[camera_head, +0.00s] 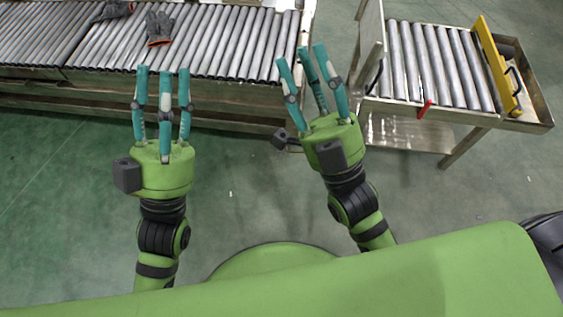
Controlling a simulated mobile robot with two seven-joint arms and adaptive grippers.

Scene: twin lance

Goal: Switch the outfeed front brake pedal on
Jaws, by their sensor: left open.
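No part in the head view can be clearly made out as the outfeed front brake pedal. A small red lever (425,109) sticks out at the front edge of the short roller section on the right. A small dark block (280,139) shows just left of my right gripper's palm; I cannot tell what it belongs to. My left gripper (164,72) is open and empty, its three fingers pointing at the long conveyor's front edge. My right gripper (302,55) is open and empty, its fingers spread at the conveyor's right end, left of the red lever.
The long roller conveyor (225,45) runs across the upper left, with dark gloves (159,28) on it. The short roller section (440,60) stands apart at right, with a yellow bar (496,65) at its right end. Green and grey floor (60,200) is clear in front.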

